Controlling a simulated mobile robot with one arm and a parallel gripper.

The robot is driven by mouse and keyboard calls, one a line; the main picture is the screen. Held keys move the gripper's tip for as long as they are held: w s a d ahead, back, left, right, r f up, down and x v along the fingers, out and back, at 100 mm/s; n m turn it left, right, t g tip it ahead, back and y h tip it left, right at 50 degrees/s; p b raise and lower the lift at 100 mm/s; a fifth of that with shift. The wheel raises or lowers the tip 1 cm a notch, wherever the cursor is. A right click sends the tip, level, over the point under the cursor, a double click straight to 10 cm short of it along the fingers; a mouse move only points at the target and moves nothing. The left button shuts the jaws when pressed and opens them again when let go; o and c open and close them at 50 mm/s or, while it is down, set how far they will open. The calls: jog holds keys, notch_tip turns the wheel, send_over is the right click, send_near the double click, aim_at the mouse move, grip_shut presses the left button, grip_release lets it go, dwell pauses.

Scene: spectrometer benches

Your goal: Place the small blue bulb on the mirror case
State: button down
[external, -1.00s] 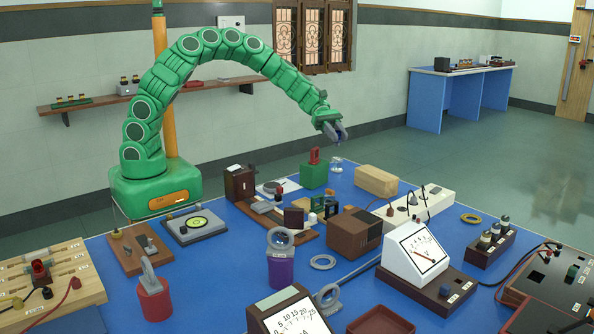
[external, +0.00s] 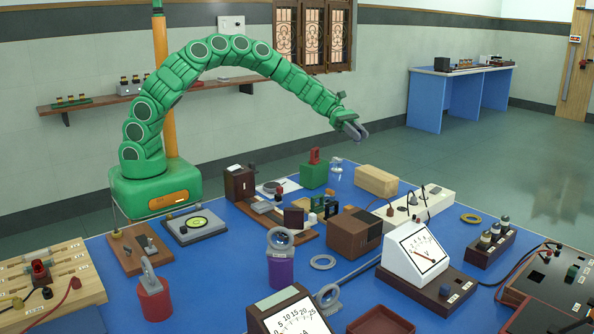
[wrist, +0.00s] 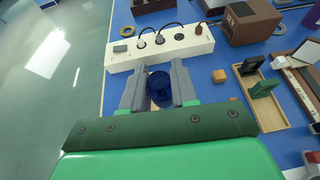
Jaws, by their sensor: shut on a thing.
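The small blue bulb (wrist: 160,86) is dark blue and sits between the two grey fingers of my gripper (wrist: 159,88) in the wrist view. In the external view my gripper (external: 357,131) is in the air above the far edge of the blue table, with the fingers pointing down to the right; I cannot make out the bulb there. A shallow wooden case (wrist: 276,122) with a black and a green upright plate in it lies to the right of my gripper in the wrist view; it looks like the mirror case. In the external view it is partly hidden among other parts.
A white socket strip (external: 432,200) with cords and a brown box (external: 352,234) stand near the case. A pale wooden block (external: 376,181) and a green block (external: 313,175) stand below my gripper. The blue tabletop is crowded, with small bare gaps.

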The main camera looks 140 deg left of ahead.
jog(key=shift+w+a+f, duration=0.85)
jog(key=shift+a+f, duration=0.1)
jog(key=shift+f, duration=0.25)
jog(key=shift+w+a+f, duration=0.9)
jog(key=shift+a+f, duration=0.05)
jog(key=shift+f, duration=0.25)
jog(key=shift+w+a+f, duration=0.85)
jog(key=shift+a+f, duration=0.1)
jog(key=shift+f, duration=1.65)
jog(key=c, duration=0.9)
grip_release()
jog(key=shift+f, duration=0.1)
jog(key=shift+o, duration=0.2)
jog(key=shift+s+r, duration=0.25)
jog(key=shift+s, duration=0.05)
jog(key=v, duration=1.1)
jog(key=shift+s, duration=0.25)
